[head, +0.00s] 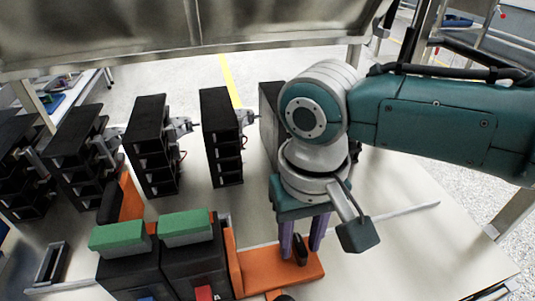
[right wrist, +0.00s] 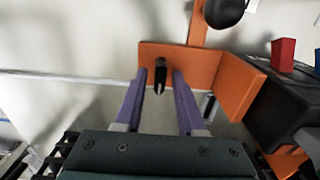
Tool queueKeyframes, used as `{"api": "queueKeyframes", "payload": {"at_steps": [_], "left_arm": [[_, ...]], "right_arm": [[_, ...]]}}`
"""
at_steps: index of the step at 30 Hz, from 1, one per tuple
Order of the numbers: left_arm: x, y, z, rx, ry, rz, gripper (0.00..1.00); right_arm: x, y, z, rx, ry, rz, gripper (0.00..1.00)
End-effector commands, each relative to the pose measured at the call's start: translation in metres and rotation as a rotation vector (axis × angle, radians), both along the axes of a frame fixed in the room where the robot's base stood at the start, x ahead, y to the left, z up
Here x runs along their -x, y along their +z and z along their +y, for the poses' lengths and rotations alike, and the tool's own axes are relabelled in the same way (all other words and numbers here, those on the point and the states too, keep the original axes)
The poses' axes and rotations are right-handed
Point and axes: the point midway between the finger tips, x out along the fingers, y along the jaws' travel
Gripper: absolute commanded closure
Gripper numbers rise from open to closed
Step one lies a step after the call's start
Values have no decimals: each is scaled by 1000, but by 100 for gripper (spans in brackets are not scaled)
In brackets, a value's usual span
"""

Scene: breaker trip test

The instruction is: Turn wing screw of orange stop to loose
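The orange stop (head: 262,268) is an L-shaped plate on the table, beside the black breaker blocks; it also shows in the right wrist view (right wrist: 205,65). Its small black wing screw (head: 301,252) stands up from the plate and shows in the right wrist view (right wrist: 160,72). My right gripper (head: 303,246) points down at the stop. Its two purple fingers are open, one on each side of the wing screw, with a gap on both sides in the right wrist view. My left gripper is not in view.
Two black breakers with green tops (head: 187,227) stand left of the stop; one has a red lever (head: 204,293). A round black knob (right wrist: 225,12) sits near the orange arm. Several black racks (head: 221,137) stand behind. The table at right is clear.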

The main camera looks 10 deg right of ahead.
Motion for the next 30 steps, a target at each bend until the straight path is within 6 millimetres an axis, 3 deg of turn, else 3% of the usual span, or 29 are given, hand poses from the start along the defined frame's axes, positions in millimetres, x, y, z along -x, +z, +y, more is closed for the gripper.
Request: {"api": "queueKeyframes", "payload": {"at_steps": [1,10,30], "left_arm": [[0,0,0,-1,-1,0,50],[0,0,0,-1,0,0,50],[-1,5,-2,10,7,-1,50]], "right_arm": [[0,0,0,0,0,0,68],[0,0,0,0,0,0,100],[1,1,0,-1,52,2,100]]}}
